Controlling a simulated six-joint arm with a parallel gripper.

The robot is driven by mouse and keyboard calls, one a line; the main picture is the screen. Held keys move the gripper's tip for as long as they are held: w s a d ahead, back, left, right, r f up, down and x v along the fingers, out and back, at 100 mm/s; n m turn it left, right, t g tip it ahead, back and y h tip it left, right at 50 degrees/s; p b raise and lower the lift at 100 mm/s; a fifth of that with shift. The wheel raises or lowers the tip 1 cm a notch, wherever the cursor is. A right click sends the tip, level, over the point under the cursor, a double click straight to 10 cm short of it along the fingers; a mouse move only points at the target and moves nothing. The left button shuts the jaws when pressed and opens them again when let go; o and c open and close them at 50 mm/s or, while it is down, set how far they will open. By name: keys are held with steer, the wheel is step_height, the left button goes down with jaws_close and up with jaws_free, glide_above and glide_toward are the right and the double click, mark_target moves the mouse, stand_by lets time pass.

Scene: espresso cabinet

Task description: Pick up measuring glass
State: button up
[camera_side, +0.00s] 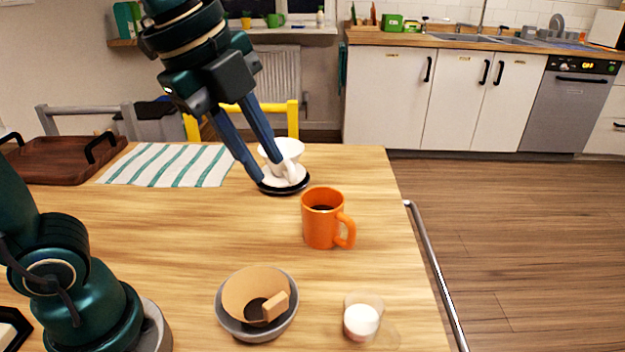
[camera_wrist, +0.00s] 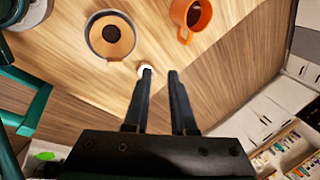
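The measuring glass (camera_side: 364,318) is a small clear vessel with white contents, at the near right of the table in the side view. In the wrist view it appears as a small white spot (camera_wrist: 145,68), partly hidden by the left fingertip. My gripper (camera_side: 268,170) hangs fingers down, open and empty, well away from the glass in the side view. It also shows in the wrist view (camera_wrist: 160,72) with a clear gap between the fingers. In the side view the fingers overlap a white cup-like dripper (camera_side: 283,152) on a black saucer (camera_side: 303,186); contact cannot be told.
An orange mug (camera_side: 322,222) with dark liquid stands between dripper and glass. A grey bowl (camera_side: 233,327) with a tan filter and a small block is left of the glass. A striped cloth (camera_side: 165,165) and brown tray (camera_side: 60,160) lie at the back left. The table's right edge is close.

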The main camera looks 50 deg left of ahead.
steer(key=w+d+m+g, duration=0.1)
steer(key=w+d+m, duration=0.25)
steer(key=m, duration=0.25)
steer(key=m+g, duration=0.3)
steer(key=m, duration=0.7)
glide_toward(398, 334)
steer(key=shift+w+f+y, duration=0.2)
steer(key=shift+y, duration=0.1)
steer(key=shift+s+d+f, duration=0.1)
steer(key=shift+d+f, duration=0.05)
steer(key=shift+f, duration=0.15)
step_height(398, 334, down, 11)
steer(key=shift+f, duration=0.25)
steer(key=shift+d, duration=0.1)
jaws_close()
